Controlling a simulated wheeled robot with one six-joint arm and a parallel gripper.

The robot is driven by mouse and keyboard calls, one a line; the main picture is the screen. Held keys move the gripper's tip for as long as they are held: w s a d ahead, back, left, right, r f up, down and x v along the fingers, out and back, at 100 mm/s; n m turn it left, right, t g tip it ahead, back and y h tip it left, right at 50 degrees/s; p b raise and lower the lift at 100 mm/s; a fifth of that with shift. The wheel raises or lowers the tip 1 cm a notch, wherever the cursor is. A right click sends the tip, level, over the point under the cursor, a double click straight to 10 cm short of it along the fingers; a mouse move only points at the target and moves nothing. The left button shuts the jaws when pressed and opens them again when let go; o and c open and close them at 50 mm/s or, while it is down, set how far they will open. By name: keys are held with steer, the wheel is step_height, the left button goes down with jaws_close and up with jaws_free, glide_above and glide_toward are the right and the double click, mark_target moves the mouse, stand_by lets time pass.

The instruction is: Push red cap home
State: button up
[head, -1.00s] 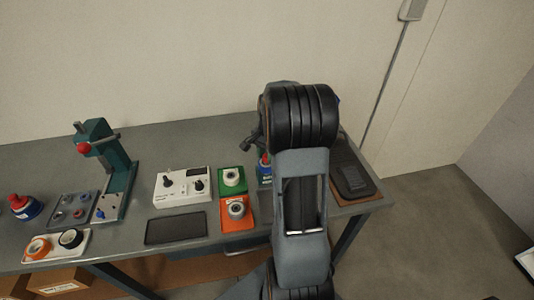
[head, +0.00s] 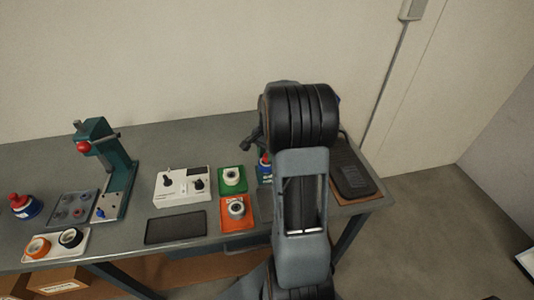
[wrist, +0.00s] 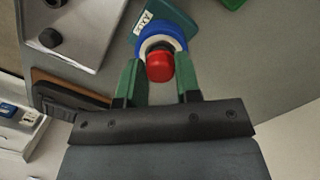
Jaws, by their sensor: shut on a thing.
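The red cap (wrist: 160,67) shows in the wrist view between my two green fingers, above a white collar and a blue ring (wrist: 150,44). These sit at a teal piece (wrist: 177,24) with a white label. My gripper (wrist: 160,75) is shut on the red cap; the exact contact line is hard to see. In the head view my arm hides my gripper, and only a strip of the red cap (head: 265,159) and blue body (head: 264,170) shows beside the arm. I cannot tell how far down the cap sits.
On the grey table (head: 160,141) stand a green press (head: 110,165), a white control box (head: 182,185), a green tray (head: 243,174), an orange tray (head: 250,213) and a dark pad (head: 176,227). A red-topped blue bottle (head: 25,207) is far left. A dark device (head: 352,178) lies right of my arm.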

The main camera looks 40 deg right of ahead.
steer(key=shift+f+b, duration=0.3)
steer(key=shift+f, duration=0.2)
stand_by(0.3)
steer(key=o, duration=1)
steer(key=r, duration=0.4)
steer(key=d+r, duration=0.1)
steer(key=r, duration=0.8)
steer(key=shift+w+d+r+b, duration=0.25)
steer(key=shift+d+r+b, duration=0.05)
steer(key=shift+r, duration=0.1)
